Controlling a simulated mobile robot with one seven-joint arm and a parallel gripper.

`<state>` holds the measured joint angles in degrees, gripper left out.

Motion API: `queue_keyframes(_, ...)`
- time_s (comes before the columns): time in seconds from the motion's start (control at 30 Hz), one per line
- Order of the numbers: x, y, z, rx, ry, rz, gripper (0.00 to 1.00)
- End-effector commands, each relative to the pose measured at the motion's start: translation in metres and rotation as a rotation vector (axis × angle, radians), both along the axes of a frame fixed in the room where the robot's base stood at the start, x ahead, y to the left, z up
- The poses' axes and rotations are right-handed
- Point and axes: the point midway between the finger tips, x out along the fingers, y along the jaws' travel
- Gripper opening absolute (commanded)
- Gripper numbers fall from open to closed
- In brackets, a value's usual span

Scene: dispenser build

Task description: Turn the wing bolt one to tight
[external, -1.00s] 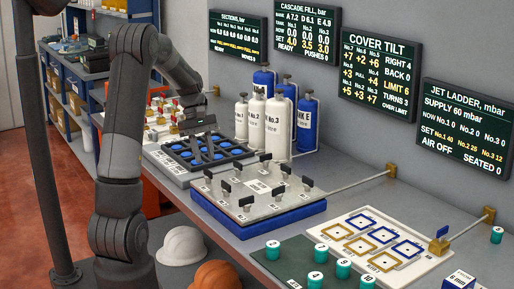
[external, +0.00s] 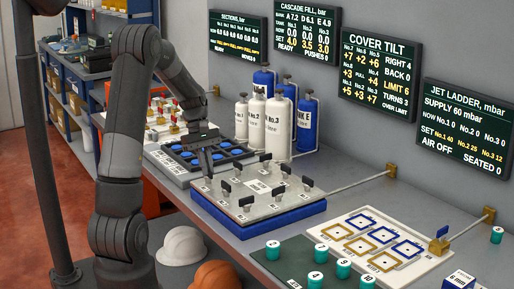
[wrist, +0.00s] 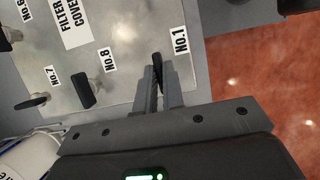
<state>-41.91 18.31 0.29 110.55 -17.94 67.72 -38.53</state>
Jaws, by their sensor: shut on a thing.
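The filter cover (external: 258,206) is a grey plate on a blue base, with several black wing bolts around its edge. In the wrist view its plate (wrist: 130,60) carries a "NO.1" label (wrist: 181,40). Wing bolt one (wrist: 157,63) is the black wing beside that label. My gripper (wrist: 158,84) is shut on this wing, with a finger on each side. In the external view my gripper (external: 208,168) is down at the cover's left corner, and it mostly hides the bolt there.
Other wing bolts stand close by, such as No.8 (wrist: 85,90) and No.7 (wrist: 32,102). A dark tray with blue discs (external: 185,155) lies left of the cover, gas bottles (external: 277,125) behind. The cover tilt board (external: 378,80) reads right 4, back 0, limit 6, over limit.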

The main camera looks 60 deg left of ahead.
Motion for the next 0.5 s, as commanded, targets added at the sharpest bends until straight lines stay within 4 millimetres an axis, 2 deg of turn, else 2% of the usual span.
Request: queue_keyframes(0.5, 0.0009, -0.0001, 0.0004, 0.001, 0.000, -0.048, 0.00)
